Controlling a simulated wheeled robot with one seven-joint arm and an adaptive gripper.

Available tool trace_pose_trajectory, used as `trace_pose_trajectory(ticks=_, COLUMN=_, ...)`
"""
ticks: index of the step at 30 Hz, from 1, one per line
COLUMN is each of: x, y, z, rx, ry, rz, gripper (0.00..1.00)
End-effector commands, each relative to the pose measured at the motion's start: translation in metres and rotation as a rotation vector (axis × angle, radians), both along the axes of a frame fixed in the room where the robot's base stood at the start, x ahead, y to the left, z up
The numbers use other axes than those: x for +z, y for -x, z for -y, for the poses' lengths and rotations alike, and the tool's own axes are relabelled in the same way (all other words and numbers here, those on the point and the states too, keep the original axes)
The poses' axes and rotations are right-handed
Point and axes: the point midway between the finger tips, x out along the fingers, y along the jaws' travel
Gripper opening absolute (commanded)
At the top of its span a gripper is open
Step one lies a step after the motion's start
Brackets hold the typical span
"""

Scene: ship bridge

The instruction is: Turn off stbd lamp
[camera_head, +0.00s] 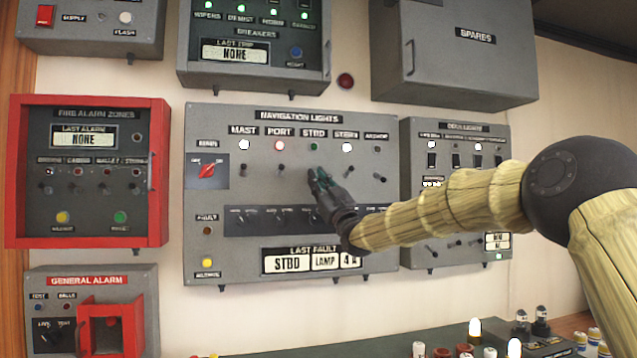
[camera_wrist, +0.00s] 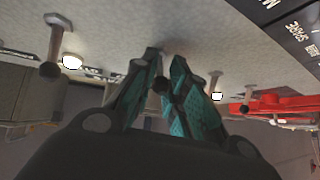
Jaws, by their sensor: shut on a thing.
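The grey navigation lights panel (camera_head: 225,262) is on the wall. Its STBD lamp (camera_head: 314,146) shows dull green, without the white glow of the MAST (camera_head: 237,144), PORT (camera_head: 280,145) and STBD-side STERN (camera_head: 347,147) lamps. My gripper (camera_head: 319,178) is at the toggle below the STBD lamp and mostly hides it. In the wrist view, the teal fingers (camera_wrist: 165,85) close around the dark round tip of the STBD toggle (camera_wrist: 160,84). Its exact tilt is hard to tell.
Neighbouring PORT (camera_head: 281,170) and STERN (camera_head: 347,172) toggles stand close on either side. A red selector knob (camera_head: 206,170) is at the panel's left. The last fault display (camera_head: 312,261) reads STBD LAMP. A deck lights panel (camera_head: 408,140) lies right, partly behind my arm.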

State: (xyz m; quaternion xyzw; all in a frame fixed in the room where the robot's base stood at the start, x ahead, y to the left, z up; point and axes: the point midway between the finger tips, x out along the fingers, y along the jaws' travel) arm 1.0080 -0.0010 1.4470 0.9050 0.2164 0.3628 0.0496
Motion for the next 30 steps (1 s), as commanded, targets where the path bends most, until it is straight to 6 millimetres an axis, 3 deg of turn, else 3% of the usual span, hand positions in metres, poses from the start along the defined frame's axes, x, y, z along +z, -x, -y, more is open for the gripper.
trace_pose_trajectory(ticks=2, x=-0.003, y=0.0, z=-0.002, rx=0.002, ry=0.002, rz=-0.003, gripper=0.0)
trace_pose_trajectory(ticks=3, x=-0.003, y=0.0, z=-0.002, rx=0.002, ry=0.002, rz=-0.003, gripper=0.17)
trace_pose_trajectory(ticks=7, x=-0.003, y=0.0, z=-0.002, rx=0.002, ry=0.002, rz=-0.003, gripper=0.37)
trace_pose_trajectory(ticks=20, x=-0.004, y=0.004, z=0.002, rx=0.0, ry=0.001, rz=-0.001, gripper=0.37)
trace_pose_trajectory(ticks=30, x=-0.037, y=0.036, z=0.024, rx=0.001, ry=0.0, rz=-0.003, gripper=0.37)
